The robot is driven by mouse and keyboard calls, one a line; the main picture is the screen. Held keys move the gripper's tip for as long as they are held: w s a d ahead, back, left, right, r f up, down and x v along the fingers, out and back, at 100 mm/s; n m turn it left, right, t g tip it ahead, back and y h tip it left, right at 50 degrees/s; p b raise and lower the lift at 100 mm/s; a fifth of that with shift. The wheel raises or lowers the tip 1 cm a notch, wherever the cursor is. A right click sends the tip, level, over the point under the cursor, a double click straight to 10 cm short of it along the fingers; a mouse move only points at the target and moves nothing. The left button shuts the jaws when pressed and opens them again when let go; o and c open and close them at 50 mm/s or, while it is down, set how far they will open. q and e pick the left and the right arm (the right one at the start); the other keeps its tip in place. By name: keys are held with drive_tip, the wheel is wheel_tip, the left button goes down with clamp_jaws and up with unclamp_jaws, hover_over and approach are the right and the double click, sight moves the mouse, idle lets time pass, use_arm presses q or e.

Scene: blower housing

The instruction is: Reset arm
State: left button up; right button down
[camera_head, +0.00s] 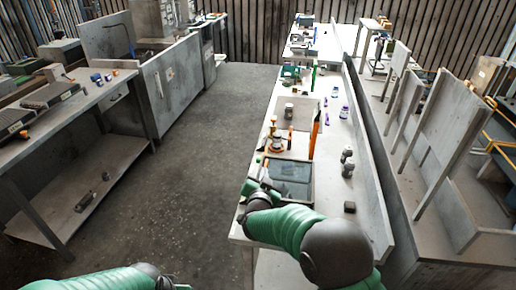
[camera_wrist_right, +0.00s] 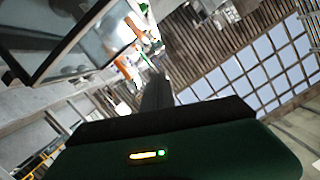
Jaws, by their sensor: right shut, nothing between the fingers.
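My right gripper (camera_head: 262,172) is in the head view, at the near left edge of the long workbench, by the left side of a dark-framed tray (camera_head: 311,182). In the right wrist view its fingers (camera_wrist_right: 157,88) are together with nothing between them. The tray's dark edge also shows at upper left of the right wrist view (camera_wrist_right: 72,43). My left arm shows at the bottom left of the head view. Its gripper fingers cannot be seen there.
The workbench (camera_head: 327,205) carries an orange upright tool (camera_head: 314,134), grey fittings (camera_head: 347,170), a small dark block (camera_head: 350,207) and bottles (camera_head: 344,112). A low wall runs along its right side. A second bench (camera_head: 110,95) stands at left. The floor (camera_head: 205,150) between is clear.

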drive_tip(key=s+d+f+n+g, duration=0.2)
drive_tip(key=s+d, duration=0.4)
drive_tip(key=s, duration=0.6)
drive_tip(key=s+d+f+n+g+y, duration=0.1)
drive_tip(key=s+d+f+g, duration=0.3)
drive_tip(key=s, duration=0.8)
drive_tip(key=s+d+f+n+g, duration=0.3)
drive_tip(key=s+d+g, duration=0.4)
drive_tip(key=s, duration=0.5)
drive_tip(key=shift+s+d+f, duration=0.15)
drive_tip(key=shift+s+d, duration=0.05)
drive_tip(key=shift+d, duration=0.7)
